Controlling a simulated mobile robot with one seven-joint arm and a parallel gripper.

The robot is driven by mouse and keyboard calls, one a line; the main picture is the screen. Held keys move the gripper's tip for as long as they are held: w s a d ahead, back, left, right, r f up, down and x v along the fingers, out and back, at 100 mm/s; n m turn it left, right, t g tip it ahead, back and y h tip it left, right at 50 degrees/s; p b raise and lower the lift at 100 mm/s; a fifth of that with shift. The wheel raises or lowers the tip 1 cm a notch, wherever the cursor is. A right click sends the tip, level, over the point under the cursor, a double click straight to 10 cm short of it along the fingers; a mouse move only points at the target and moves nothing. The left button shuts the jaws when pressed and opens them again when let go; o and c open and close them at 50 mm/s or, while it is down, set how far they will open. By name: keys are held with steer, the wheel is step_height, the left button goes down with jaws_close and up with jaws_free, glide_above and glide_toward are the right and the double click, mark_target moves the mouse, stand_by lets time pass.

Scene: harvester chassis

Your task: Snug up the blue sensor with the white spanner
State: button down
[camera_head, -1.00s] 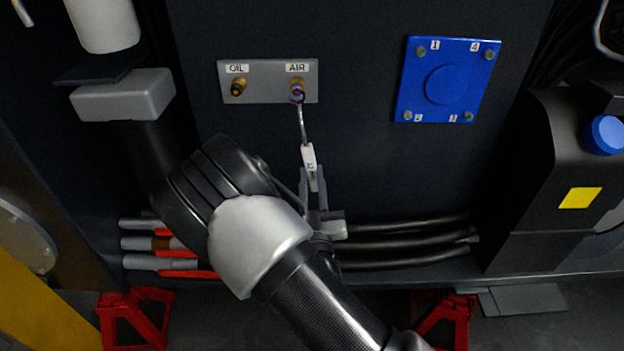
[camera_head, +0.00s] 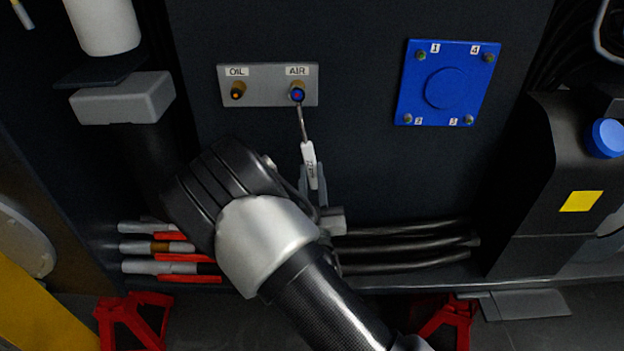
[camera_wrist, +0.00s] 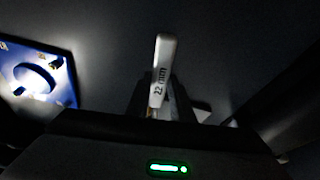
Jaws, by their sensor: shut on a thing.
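The blue sensor (camera_head: 298,95), with a small red centre, sits in the brass port under the AIR label. The white spanner (camera_head: 309,158) stands nearly upright below it, its thin metal shank reaching up to the sensor's lower edge. I cannot tell whether its head touches or grips the sensor. My gripper (camera_head: 313,180) is shut on the lower part of the white handle, below the port plate. In the wrist view the handle (camera_wrist: 162,72), marked 22 mm, rises from between my fingers (camera_wrist: 153,105); the spanner's head and the sensor do not show there.
The grey port plate (camera_head: 267,98) also carries the OIL port (camera_head: 238,91) at left. A blue cover with numbered bolts (camera_head: 445,88) is at right. Black hoses (camera_head: 410,245) run below my gripper. Red stands (camera_head: 135,322) are on the floor.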

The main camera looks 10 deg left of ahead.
steer(key=shift+w, duration=0.2)
steer(key=shift+s+a+f+m+b, duration=0.1)
steer(key=shift+a+m+b, duration=0.2)
steer(key=shift+a+b, duration=0.15)
steer(key=shift+s+a+m+t+h+b, duration=0.2)
steer(key=shift+a+m+h, duration=0.15)
steer(key=shift+a+m, duration=0.25)
steer(key=shift+s+a+m+t+h+b, duration=0.1)
steer(key=shift+a+m+h+b, duration=0.1)
steer(key=shift+a+m+h, duration=0.25)
steer(key=shift+a, duration=0.1)
steer(key=shift+s+a+m+h, duration=0.2)
steer(key=shift+a+m, duration=0.5)
steer(key=shift+a, duration=0.1)
steer(key=shift+s+a+m+h, duration=0.15)
steer(key=shift+a+m+h, duration=0.05)
steer(key=shift+a+m, duration=0.5)
steer(key=shift+a, duration=0.15)
